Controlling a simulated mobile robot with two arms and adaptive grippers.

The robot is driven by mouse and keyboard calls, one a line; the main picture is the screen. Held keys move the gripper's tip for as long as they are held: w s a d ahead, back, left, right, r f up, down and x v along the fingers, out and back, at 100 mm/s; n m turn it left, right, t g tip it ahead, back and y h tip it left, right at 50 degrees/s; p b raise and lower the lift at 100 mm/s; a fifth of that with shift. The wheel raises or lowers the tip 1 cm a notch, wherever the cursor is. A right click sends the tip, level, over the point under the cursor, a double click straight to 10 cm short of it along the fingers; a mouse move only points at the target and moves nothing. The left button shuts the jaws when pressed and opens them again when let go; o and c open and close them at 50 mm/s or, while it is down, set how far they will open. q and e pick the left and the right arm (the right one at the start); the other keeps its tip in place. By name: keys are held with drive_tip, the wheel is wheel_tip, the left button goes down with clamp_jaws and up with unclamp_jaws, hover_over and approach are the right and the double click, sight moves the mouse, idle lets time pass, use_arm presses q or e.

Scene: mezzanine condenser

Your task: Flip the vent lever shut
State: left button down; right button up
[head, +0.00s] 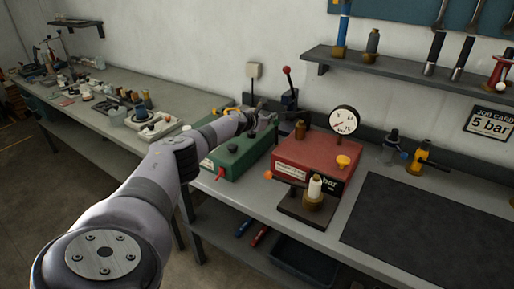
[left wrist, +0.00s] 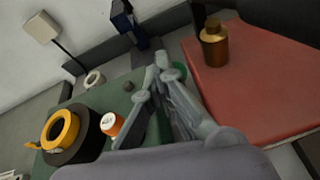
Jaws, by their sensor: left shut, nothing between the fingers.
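My left gripper (head: 264,120) is over the back part of the green box (head: 240,157). In the left wrist view its fingers (left wrist: 164,66) are together and empty above the green top (left wrist: 125,97), close to the red box's edge. A lever with a red ball (head: 287,71) stands upright behind the boxes on a dark blue base, which also shows in the left wrist view (left wrist: 127,22). An orange ball (head: 268,175) sticks out at the red box's front left. I cannot tell which of these is the vent lever. My right gripper is out of view.
The red box (head: 312,150) carries a gauge (head: 343,121), a yellow knob (head: 343,161) and a brass fitting (left wrist: 214,48). A black-and-yellow round part (left wrist: 65,134) sits on the green box. A dark mat (head: 430,222) lies clear at right. A tool shelf (head: 400,68) hangs above.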

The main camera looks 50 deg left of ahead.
use_arm(q)
drive_tip(key=shift+w+a, duration=0.1)
drive_tip(key=shift+w, duration=0.25)
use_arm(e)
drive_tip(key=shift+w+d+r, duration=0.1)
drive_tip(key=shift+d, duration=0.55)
use_arm(q)
drive_tip(key=shift+g, duration=0.3)
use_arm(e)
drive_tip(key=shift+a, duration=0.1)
